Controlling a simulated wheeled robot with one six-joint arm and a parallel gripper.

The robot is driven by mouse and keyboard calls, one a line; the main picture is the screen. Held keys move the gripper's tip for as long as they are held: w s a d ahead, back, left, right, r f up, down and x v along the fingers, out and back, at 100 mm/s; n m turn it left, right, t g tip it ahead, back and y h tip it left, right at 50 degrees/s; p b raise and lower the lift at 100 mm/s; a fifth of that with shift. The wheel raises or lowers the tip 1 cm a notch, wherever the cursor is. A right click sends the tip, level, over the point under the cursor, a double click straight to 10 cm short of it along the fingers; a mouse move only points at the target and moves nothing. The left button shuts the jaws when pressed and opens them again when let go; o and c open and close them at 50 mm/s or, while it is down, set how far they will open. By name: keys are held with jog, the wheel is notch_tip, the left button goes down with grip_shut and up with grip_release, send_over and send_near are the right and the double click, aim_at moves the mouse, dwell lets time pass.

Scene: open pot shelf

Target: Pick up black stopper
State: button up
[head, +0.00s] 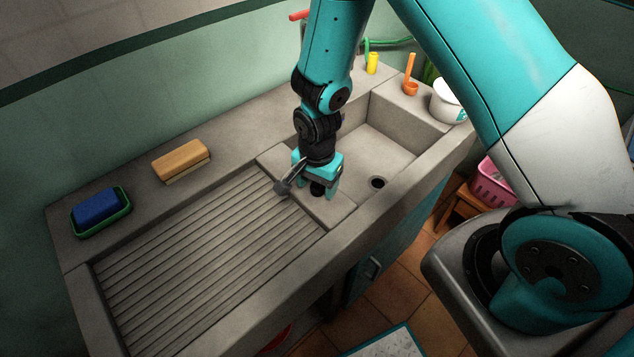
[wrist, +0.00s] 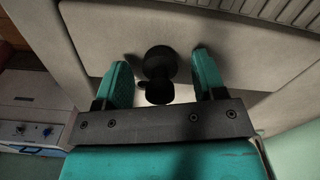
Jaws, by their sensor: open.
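The black stopper (head: 317,188) stands on the flat ledge between the ribbed drainboard and the sink basin. In the wrist view the stopper (wrist: 159,68) shows its round knob and lies between the two teal fingers. My gripper (head: 318,190) is low over the ledge, pointing down, with a finger on either side of the stopper. In the wrist view my gripper (wrist: 162,75) is open, with gaps between the stopper and both fingers. Part of the stopper is hidden behind my gripper in the head view.
The basin (head: 375,150) with its dark drain is right of my gripper; the ribbed drainboard (head: 200,255) is left. A wooden brush (head: 181,160) and a blue sponge (head: 97,207) in a green dish sit on the back ledge.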

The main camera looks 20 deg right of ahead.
jog(key=shift+f, duration=0.15)
jog(key=c, duration=1)
